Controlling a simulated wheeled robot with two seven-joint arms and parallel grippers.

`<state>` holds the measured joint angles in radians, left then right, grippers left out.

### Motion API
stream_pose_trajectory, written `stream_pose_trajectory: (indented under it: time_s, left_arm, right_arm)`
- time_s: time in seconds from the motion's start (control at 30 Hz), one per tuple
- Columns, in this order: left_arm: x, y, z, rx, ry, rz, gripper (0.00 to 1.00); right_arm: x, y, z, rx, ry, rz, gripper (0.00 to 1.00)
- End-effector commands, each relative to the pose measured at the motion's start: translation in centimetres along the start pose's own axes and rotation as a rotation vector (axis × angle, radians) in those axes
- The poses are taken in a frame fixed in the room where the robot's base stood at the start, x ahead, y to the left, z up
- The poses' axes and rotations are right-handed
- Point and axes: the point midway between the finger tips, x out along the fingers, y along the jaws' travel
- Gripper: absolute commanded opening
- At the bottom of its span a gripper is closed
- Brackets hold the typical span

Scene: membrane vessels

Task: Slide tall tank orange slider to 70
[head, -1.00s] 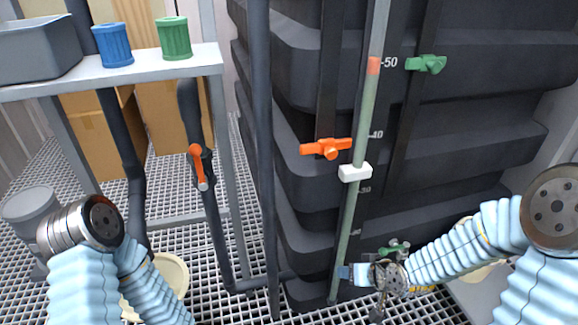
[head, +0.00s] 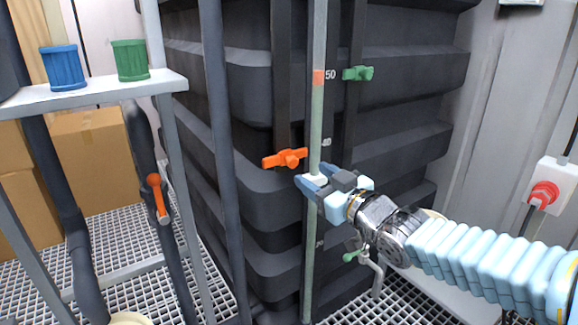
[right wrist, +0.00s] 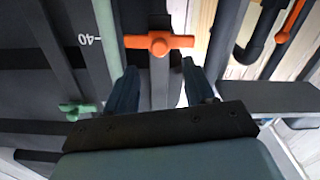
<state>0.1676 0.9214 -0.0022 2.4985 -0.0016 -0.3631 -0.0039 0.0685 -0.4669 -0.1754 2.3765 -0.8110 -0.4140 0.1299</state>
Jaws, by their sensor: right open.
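The tall dark tank (head: 400,90) has a pale green vertical tube (head: 317,120) with a scale beside it. A small orange slider (head: 318,76) sits on the tube at the 50 mark. In the right wrist view the tube (right wrist: 106,30) runs left of the open fingers (right wrist: 158,88). The 70 mark is not in view. My left gripper is not in view.
An orange valve handle (head: 285,159) is just left of the tube; it also shows in the right wrist view (right wrist: 159,43). A green valve handle (head: 358,74) is right of the scale. A dark vertical pipe (head: 217,140) and a shelf (head: 95,94) with cups stand left.

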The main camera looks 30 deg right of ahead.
Motion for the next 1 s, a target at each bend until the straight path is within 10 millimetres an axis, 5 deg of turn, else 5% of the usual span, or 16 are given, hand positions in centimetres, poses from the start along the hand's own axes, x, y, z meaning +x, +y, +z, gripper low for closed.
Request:
stream_pose_trajectory:
  time_s: [0.33, 0.77, 1.0]
  left_arm:
    - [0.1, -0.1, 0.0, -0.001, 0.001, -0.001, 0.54]
    - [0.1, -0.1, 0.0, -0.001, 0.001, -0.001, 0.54]
    - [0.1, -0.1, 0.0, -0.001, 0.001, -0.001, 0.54]
  right_arm:
    - [7.2, 0.0, 0.1, 0.001, -0.003, -0.001, 0.54]
    - [8.7, 0.0, 0.1, 0.001, -0.001, 0.001, 0.54]
    - [8.7, 0.0, 0.1, 0.001, -0.001, 0.001, 0.21]
